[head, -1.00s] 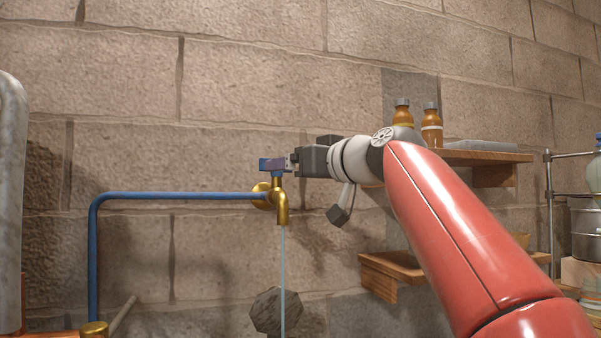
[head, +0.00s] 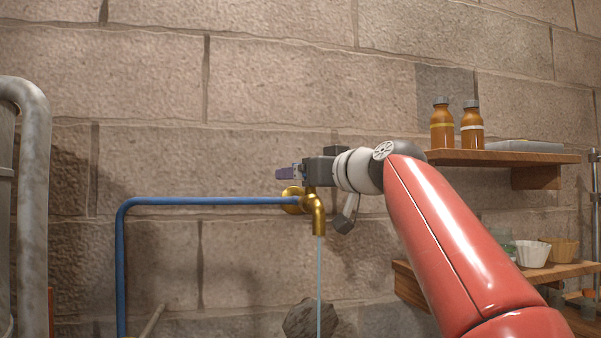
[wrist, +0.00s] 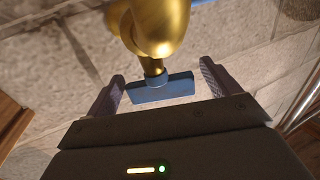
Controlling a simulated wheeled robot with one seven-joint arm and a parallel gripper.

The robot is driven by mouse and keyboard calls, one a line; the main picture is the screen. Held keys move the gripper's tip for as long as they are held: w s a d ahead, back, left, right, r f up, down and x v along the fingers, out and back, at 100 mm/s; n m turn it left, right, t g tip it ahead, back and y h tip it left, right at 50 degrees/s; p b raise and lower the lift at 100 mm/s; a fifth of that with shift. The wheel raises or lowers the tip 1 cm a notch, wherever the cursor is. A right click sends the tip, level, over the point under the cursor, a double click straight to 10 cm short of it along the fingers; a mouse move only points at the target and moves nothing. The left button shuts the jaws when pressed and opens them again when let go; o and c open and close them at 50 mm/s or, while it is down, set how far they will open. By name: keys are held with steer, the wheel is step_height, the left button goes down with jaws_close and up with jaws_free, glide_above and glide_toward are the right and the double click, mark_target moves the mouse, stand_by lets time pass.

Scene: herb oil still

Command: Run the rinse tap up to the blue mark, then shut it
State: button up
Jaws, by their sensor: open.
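The brass rinse tap (head: 318,212) sticks out from the stone wall at the end of a blue pipe (head: 210,201). A thin stream of water (head: 319,285) runs straight down from its spout. In the wrist view, the tap body (wrist: 160,22) hangs at the top, with its flat blue handle (wrist: 162,89) below it. My gripper (head: 288,174) is at the top of the tap. Its two fingers (wrist: 161,84) stand apart on either side of the handle, with a gap at each side. The blue mark and whatever catches the water are out of view.
A wooden shelf (head: 500,157) at the right holds two amber bottles (head: 456,126) and a grey flat item. A lower shelf (head: 555,270) holds small bowls. A grey metal pipe (head: 34,180) stands at the far left. The wall left of the tap is clear above the blue pipe.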

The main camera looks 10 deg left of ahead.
steer(key=shift+w+a, duration=0.1)
steer(key=shift+w, duration=0.05)
steer(key=c, duration=0.9)
steer(key=shift+m+t+h, duration=0.6)
steer(key=shift+h, duration=0.1)
steer(key=shift+a+f+m+t+h+p, duration=0.1)
steer(key=shift+m+t+h+p, duration=0.3)
steer(key=shift+m+t+h, duration=0.95)
steer(key=shift+h, duration=0.75)
steer(key=shift+m, duration=0.35)
steer(key=o, duration=0.9)
